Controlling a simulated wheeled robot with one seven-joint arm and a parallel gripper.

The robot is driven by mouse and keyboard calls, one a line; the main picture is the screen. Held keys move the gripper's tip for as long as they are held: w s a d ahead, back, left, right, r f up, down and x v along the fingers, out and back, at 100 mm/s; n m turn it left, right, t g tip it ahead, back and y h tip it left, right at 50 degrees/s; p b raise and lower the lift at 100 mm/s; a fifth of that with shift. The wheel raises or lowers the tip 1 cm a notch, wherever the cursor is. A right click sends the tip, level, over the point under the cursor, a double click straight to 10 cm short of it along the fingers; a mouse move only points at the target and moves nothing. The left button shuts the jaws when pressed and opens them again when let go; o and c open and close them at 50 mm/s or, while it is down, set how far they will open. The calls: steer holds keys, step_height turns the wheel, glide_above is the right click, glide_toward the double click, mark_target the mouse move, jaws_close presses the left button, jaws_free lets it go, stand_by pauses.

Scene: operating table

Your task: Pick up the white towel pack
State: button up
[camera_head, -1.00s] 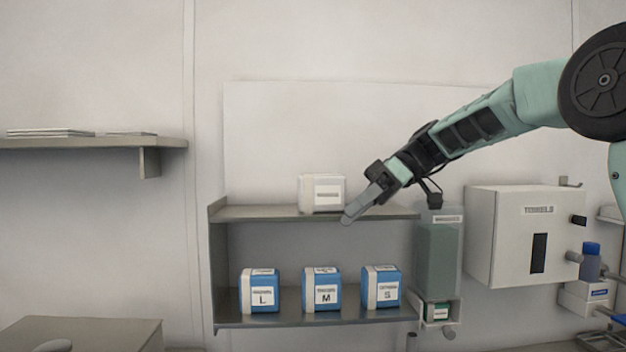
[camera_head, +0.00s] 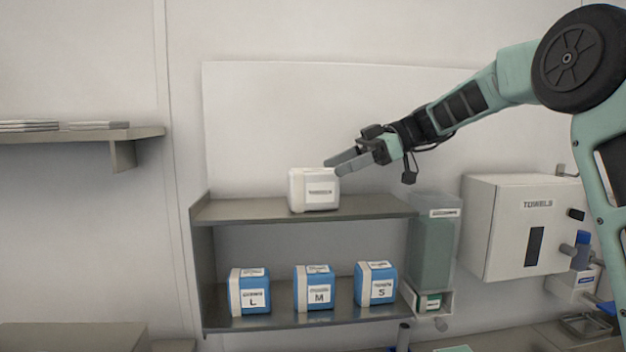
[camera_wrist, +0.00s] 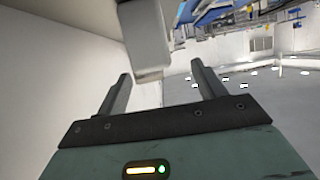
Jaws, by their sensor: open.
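The white towel pack (camera_head: 314,190) stands upright on the upper shelf (camera_head: 375,207), with a label on its front. In the wrist view, a pale block that looks like the pack (camera_wrist: 147,45) is ahead of and between the fingers, near the top edge. My gripper (camera_head: 338,166) is at the pack's upper right, its fingers pointing left and slightly down. The fingers are apart and empty; the wrist view also shows a clear gap between them (camera_wrist: 160,85). I cannot tell whether a fingertip touches the pack.
Blue boxes marked L (camera_head: 249,292), M (camera_head: 314,289) and S (camera_head: 376,284) stand on the lower shelf (camera_head: 340,312). A green-grey dispenser (camera_head: 432,250) and a white TOWELS dispenser (camera_head: 515,225) are to the right. The upper shelf is bare on both sides of the pack.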

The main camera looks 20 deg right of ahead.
mark_target(317, 176)
steer(key=shift+a+f, duration=0.25)
steer(key=shift+a, duration=0.4)
steer(key=shift+w+a+f+p, duration=0.25)
steer(key=shift+a+p, duration=0.3)
steer(key=shift+p, duration=0.3)
steer(key=p+x, duration=0.2)
steer(key=x, duration=0.1)
steer(key=shift+w+d+f, duration=0.1)
steer(key=shift+w+f, duration=0.1)
steer(key=shift+w, duration=0.1)
steer(key=shift+a+f, duration=0.4)
steer(key=c, duration=1.1)
